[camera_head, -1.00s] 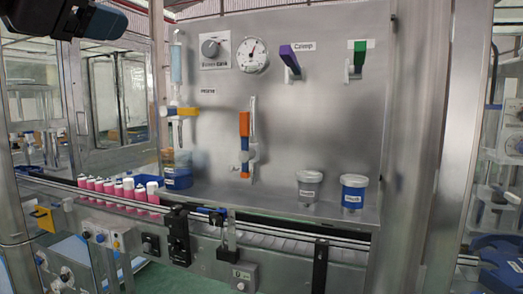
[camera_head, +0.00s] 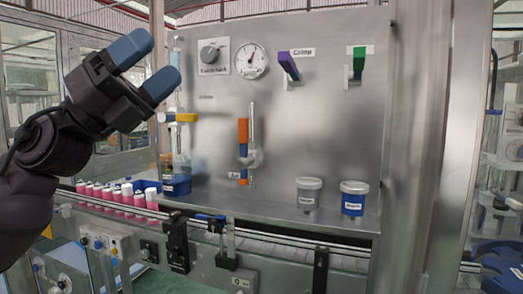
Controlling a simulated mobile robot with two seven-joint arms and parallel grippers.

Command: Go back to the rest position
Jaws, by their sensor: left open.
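My left gripper (camera_head: 145,65) is raised at the upper left, in front of the left part of the steel panel. Its two blue-tipped fingers are apart with nothing between them. My dark left arm comes in from the left edge and hides part of the window frames and of the glass column behind. My right gripper is not in the picture.
The steel panel (camera_head: 320,120) carries a gauge (camera_head: 252,58), a knob (camera_head: 209,54), a purple lever (camera_head: 288,65) and a green lever (camera_head: 359,62). Several pink cans (camera_head: 115,196) line the conveyor. A grey cup (camera_head: 308,193) and a blue cup (camera_head: 353,198) stand on the ledge.

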